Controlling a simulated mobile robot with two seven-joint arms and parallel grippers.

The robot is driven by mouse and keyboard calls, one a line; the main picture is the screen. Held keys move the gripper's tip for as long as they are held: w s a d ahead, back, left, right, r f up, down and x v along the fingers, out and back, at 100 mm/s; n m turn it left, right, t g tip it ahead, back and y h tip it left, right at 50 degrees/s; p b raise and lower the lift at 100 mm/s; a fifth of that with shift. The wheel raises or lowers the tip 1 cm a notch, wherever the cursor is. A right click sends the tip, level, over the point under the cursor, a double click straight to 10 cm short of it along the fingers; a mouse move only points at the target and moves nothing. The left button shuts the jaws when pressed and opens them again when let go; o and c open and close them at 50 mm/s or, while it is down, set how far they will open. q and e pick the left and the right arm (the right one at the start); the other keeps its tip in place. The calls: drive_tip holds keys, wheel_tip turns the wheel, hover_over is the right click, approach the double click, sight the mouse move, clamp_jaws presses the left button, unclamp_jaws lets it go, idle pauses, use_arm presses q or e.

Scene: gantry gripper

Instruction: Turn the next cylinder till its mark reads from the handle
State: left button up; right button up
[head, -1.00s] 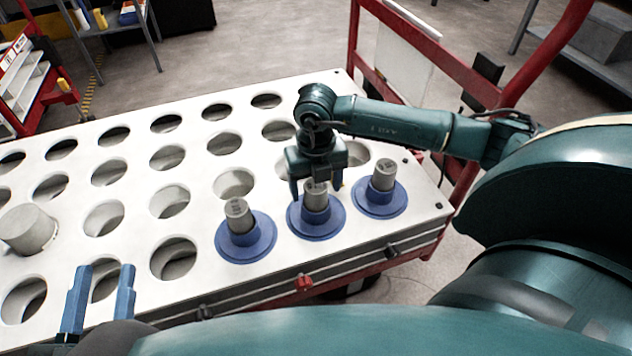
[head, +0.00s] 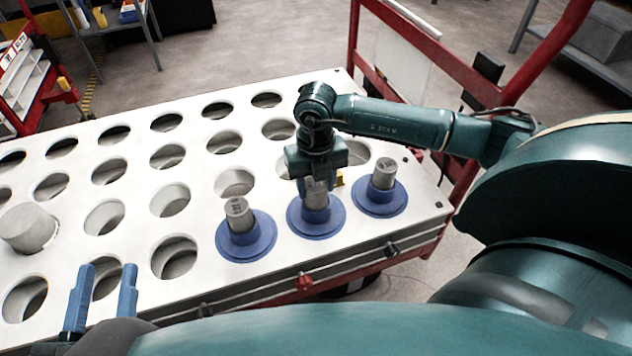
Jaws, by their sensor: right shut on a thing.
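Three grey cylinders stand upright in blue flanged holders along the near right part of the white holed table (head: 330,262). The left cylinder (head: 239,214) and the right cylinder (head: 384,173) show dark marks near their tops. My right gripper (head: 316,188) points down and is shut on the middle cylinder (head: 317,200), which sits in its blue holder (head: 317,222). The gripper hides the top of that cylinder, and I cannot read its mark. My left gripper (head: 102,298) is open and empty, low at the left over the table's near edge.
A larger pale cylinder (head: 28,228) stands in a hole at the far left. The other holes in the table look empty. A red frame (head: 420,50) rises behind the table's right end. A small yellow piece (head: 340,179) shows beside my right gripper.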

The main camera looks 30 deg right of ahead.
drive_tip(key=shift+r, duration=0.1)
drive_tip(key=m+p, duration=0.1)
drive_tip(key=m, duration=0.1)
drive_tip(key=shift+r+m+p, duration=0.1)
drive_tip(key=shift+m+p, duration=0.2)
drive_tip(key=shift+p, duration=0.05)
drive_tip(key=shift+m, duration=0.3)
drive_tip(key=shift+m+p, duration=0.6)
drive_tip(key=shift+m, duration=0.1)
drive_tip(key=shift+m+p, duration=0.3)
drive_tip(key=shift+m, duration=0.4)
